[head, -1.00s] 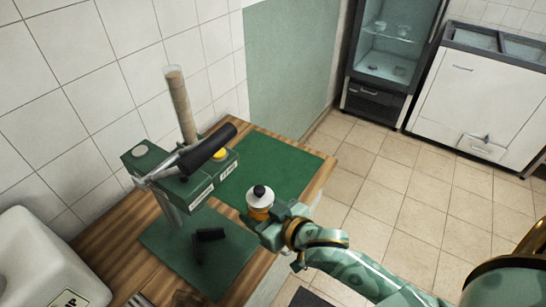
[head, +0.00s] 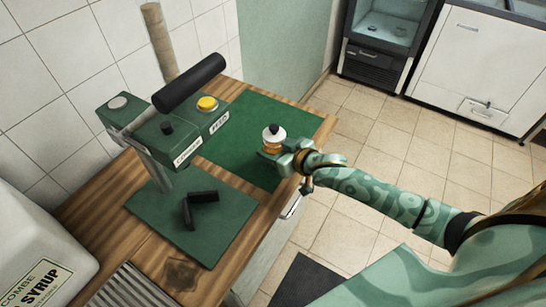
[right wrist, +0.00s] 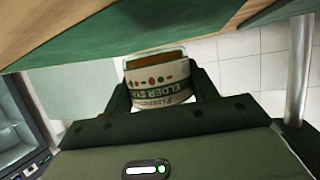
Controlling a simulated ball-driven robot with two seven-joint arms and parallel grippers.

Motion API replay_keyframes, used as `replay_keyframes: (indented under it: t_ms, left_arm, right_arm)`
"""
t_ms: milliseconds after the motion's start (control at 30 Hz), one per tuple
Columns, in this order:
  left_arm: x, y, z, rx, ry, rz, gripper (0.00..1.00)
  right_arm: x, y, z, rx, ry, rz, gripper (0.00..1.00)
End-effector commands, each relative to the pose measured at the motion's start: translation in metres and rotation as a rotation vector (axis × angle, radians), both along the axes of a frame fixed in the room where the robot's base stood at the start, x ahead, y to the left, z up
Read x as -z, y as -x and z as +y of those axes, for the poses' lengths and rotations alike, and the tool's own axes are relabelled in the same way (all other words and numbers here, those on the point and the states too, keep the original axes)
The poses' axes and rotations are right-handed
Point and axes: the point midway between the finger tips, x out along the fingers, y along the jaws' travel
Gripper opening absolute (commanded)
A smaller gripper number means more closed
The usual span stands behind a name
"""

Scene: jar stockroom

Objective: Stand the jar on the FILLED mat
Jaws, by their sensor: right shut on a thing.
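The jar (head: 272,146) has a white top, a black knob and an amber body. My right gripper (head: 280,157) is shut around it and holds it upright, over the right part of the far green mat (head: 240,125). In the right wrist view the jar (right wrist: 160,88) sits between the two fingers, its label reading "ELDER SY…". I cannot tell whether its base touches the mat. No FILLED lettering is readable on the mat. My left gripper is not in view.
A green press (head: 165,135) with a black lever and yellow button stands left of the jar. A nearer green mat (head: 225,225) bears a black angled piece (head: 195,205). A white syrup container (head: 35,250) is at lower left. The wooden counter's right edge runs beneath my arm.

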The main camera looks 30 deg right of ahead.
Motion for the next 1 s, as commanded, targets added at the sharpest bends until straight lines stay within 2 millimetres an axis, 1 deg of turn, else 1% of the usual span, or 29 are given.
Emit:
replay_keyframes:
  t_ms: [33, 100, 167, 333, 467, 500, 567, 800, 900, 1000]
  left_arm:
    - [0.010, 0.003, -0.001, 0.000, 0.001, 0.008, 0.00]
    - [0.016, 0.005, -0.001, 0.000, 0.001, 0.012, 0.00]
    - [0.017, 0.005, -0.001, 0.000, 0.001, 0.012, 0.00]
    - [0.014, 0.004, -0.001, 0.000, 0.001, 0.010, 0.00]
    - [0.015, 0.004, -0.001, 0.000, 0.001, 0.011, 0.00]
    - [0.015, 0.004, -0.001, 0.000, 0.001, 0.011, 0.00]
    - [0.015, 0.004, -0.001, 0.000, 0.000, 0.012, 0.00]
    - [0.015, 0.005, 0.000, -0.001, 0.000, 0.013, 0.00]
    - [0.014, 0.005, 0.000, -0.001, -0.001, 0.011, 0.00]
    - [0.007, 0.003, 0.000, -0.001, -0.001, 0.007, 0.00]
  right_arm:
    - [0.018, 0.001, 0.002, -0.003, -0.003, 0.006, 0.27]
    - [0.028, 0.002, 0.002, -0.001, -0.003, 0.007, 0.27]
    - [0.030, 0.002, 0.002, -0.002, -0.003, 0.005, 0.27]
    - [0.026, 0.002, 0.002, -0.002, -0.003, 0.002, 0.27]
    - [0.029, 0.002, 0.002, -0.002, -0.003, 0.003, 0.27]
    - [0.030, 0.002, 0.002, -0.002, -0.002, 0.004, 0.63]
    - [0.030, 0.002, 0.002, -0.002, -0.002, 0.004, 0.79]
    - [0.029, 0.002, 0.002, -0.002, -0.002, 0.004, 0.79]
    - [0.026, 0.003, 0.002, -0.002, -0.001, 0.003, 0.79]
    - [0.020, 0.015, -0.001, -0.002, -0.003, 0.005, 0.79]
